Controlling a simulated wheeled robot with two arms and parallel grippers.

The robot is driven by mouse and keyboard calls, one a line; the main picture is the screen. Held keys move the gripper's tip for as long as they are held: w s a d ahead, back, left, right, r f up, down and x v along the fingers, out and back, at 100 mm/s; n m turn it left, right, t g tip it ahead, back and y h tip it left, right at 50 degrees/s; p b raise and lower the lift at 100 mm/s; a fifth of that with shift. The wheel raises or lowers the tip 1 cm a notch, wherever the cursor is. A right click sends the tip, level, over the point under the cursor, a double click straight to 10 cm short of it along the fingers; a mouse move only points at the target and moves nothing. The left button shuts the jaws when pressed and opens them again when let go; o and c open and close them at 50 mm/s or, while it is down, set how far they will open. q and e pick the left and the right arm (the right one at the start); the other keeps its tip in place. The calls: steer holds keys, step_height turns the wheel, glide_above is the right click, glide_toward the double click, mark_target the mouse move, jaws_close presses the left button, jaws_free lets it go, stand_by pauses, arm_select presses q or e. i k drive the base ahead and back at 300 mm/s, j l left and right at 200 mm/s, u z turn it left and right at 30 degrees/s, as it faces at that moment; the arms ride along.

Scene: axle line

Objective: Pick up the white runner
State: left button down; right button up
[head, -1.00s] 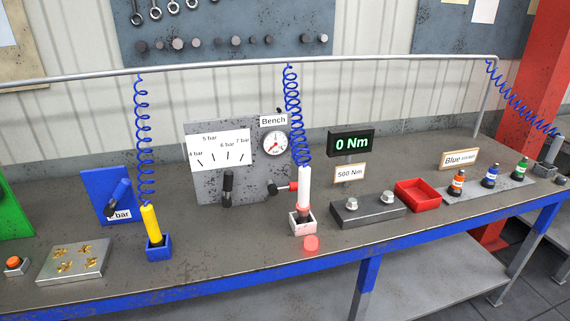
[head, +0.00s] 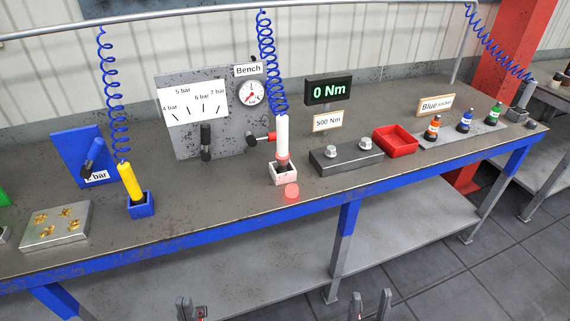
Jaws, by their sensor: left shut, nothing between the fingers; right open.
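The white runner (head: 282,137) stands upright in a small white holder (head: 284,175) at the bench's front edge, in the middle of the head view. A blue coiled hose (head: 268,60) runs up from its top to the overhead rail. My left gripper (head: 192,311) is at the bottom edge of the view, shut and empty, low and to the left of the runner. My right gripper (head: 370,307) is at the bottom edge, open and empty, low and to the right of the runner. Neither touches the runner. Most of both arms is out of view.
A red glowing dome (head: 291,191) is just in front of the white holder. A yellow tool (head: 130,184) stands in a blue holder (head: 141,206) to the left. A grey block with bolts (head: 345,159) and a red tray (head: 396,140) lie to the right. The gauge panel (head: 180,140) is behind.

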mark_target(283, 122)
steer(key=z, duration=1.55)
steer(key=u, duration=1.5)
steer(key=i+l, duration=0.1)
steer(key=l, duration=0.2)
steer(key=i+l, duration=0.1)
steer(key=l, duration=0.2)
